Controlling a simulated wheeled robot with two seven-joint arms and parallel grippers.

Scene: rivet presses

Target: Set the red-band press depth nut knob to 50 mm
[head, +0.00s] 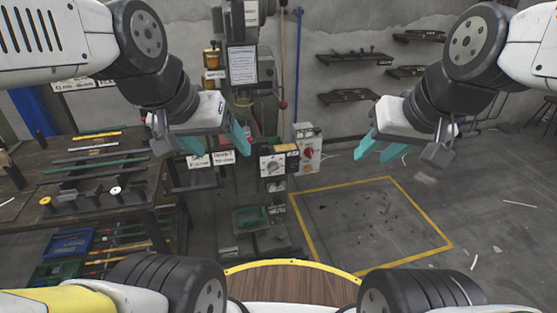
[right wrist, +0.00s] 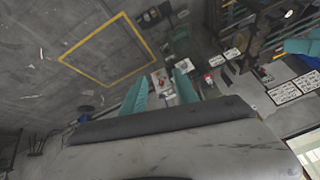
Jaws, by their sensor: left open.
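A tall grey-green press (head: 265,105) stands between my grippers in the head view, with a red ball on its lever. I cannot make out a red band or the depth nut knob for certain. A pale box with a round dial (head: 272,166) sits low on its front. White label cards (head: 223,157) hang to the left; their text is too small to read surely. My left gripper (head: 221,151) is open and empty, in front of the press. My right gripper (head: 373,159) is open and empty, to the right of the press; its spread fingers also show in the right wrist view (right wrist: 160,78).
A workbench (head: 40,208) with rods and small parts stands at the left. A white box with a red knob (head: 309,154) is beside the press. A yellow-outlined floor area (head: 370,220) is open at the right. Shelves (head: 350,96) are on the back wall.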

